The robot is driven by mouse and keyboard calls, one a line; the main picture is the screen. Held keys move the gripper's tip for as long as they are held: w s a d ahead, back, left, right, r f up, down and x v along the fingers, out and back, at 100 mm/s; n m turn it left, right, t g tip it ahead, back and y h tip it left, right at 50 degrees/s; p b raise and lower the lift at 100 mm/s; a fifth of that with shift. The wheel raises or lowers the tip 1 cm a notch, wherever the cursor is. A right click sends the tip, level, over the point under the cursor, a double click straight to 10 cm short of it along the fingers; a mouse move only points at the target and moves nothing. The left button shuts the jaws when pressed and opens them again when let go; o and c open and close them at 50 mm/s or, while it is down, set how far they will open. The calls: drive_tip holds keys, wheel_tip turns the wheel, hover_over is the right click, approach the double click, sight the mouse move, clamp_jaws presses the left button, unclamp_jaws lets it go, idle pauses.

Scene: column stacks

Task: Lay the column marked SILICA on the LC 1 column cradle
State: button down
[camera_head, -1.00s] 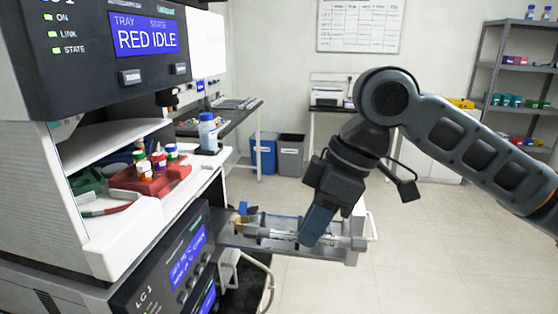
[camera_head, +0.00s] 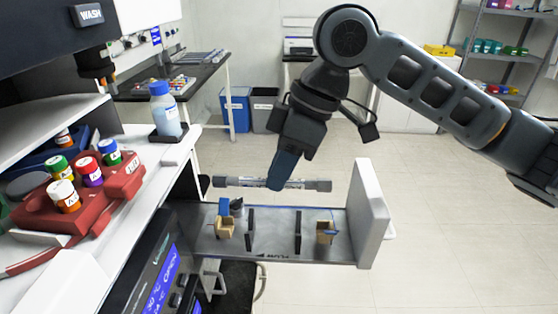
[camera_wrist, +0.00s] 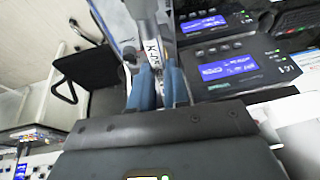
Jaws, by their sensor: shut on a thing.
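My gripper (camera_head: 280,180) is shut on a slim metal column (camera_head: 312,185), held roughly level by its middle above the LC 1 pull-out tray. A white label (camera_wrist: 152,52) shows on the column in the wrist view, between my blue fingers (camera_wrist: 159,88); I cannot read the full marking. The LC 1 column cradle (camera_head: 275,243) is on this tray, with tan clips (camera_head: 225,228) (camera_head: 326,232) and dark upright posts (camera_head: 298,230). No column lies in it. The column is apart from the clips, slightly toward the far side.
The tray's upright end panel (camera_head: 370,215) stands at its right. The LC 1 unit's front with blue displays (camera_head: 160,275) is at left. A red rack (camera_head: 85,205) with several capped vials and a blue-capped bottle (camera_head: 165,110) stand on the bench. Floor at right is free.

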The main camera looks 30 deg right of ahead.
sight(298, 185)
drive_tip(key=shift+f+b, duration=3.3)
drive_tip(key=shift+f, duration=1.5)
drive_tip(key=shift+f+b, duration=0.4)
drive_tip(key=shift+f, duration=0.2)
drive_tip(key=c, duration=1)
unclamp_jaws()
drive_tip(key=shift+r, duration=0.1)
drive_tip(key=v, duration=0.7)
drive_tip(key=shift+s+d+r, duration=0.1)
drive_tip(key=shift+d+r, duration=0.05)
drive_tip(key=shift+r, duration=0.1)
